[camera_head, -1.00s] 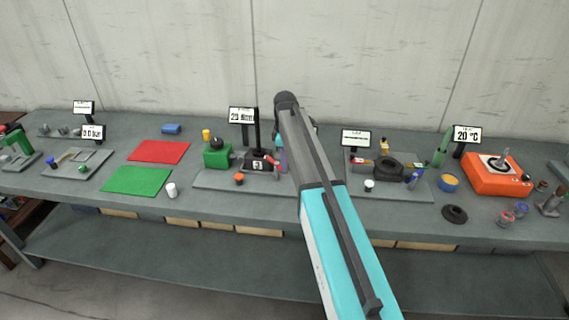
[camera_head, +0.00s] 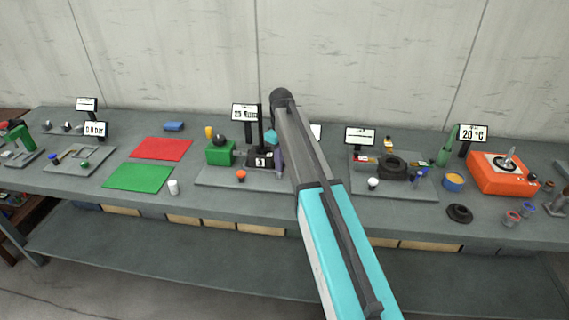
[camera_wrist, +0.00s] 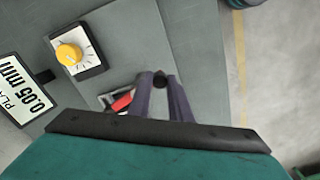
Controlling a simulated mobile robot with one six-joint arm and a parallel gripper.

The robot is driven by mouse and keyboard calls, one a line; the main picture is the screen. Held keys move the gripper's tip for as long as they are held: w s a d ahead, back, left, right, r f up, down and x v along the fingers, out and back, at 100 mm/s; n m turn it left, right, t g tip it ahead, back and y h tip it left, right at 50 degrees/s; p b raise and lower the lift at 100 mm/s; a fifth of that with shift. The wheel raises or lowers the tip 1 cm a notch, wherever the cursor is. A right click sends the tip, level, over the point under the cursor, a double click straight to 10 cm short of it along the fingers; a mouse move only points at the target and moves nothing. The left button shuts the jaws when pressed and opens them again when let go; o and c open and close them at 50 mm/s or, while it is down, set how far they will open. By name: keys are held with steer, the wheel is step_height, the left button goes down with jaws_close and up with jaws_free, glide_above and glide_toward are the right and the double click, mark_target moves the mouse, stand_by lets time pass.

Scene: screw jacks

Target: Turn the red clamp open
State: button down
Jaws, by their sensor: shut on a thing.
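The red part (camera_wrist: 122,103), which looks like the red clamp, shows in the wrist view just left of my fingers, on a pale and dark piece. The left finger partly hides it. My gripper (camera_wrist: 160,84) points down with its two purple fingers closed around a small black round knob (camera_wrist: 160,79). I cannot tell whether the knob joins the red part. In the head view a purple finger of my gripper (camera_head: 280,160) shows beside the dark stand, and my arm hides most of that spot.
In the head view a green block (camera_head: 219,152) stands left of the dark stand (camera_head: 262,125).

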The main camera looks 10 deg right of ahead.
steer(key=shift+w+a+m+b, duration=0.45)
steer(key=shift+a+m, duration=0.35)
steer(key=shift+m, duration=1.25)
steer(key=shift+w+a+m+b, duration=0.35)
steer(key=shift+w+a+m, duration=0.35)
steer(key=shift+m, duration=1.4)
steer(key=shift+w+a+m+b, duration=0.4)
steer(key=shift+a+m, duration=0.5)
steer(key=shift+m, duration=1.15)
steer(key=c, duration=1.6)
jaws_free()
step_height(320, 180, up, 14)
steer(key=p, duration=0.7)
steer(key=shift+f, duration=0.2)
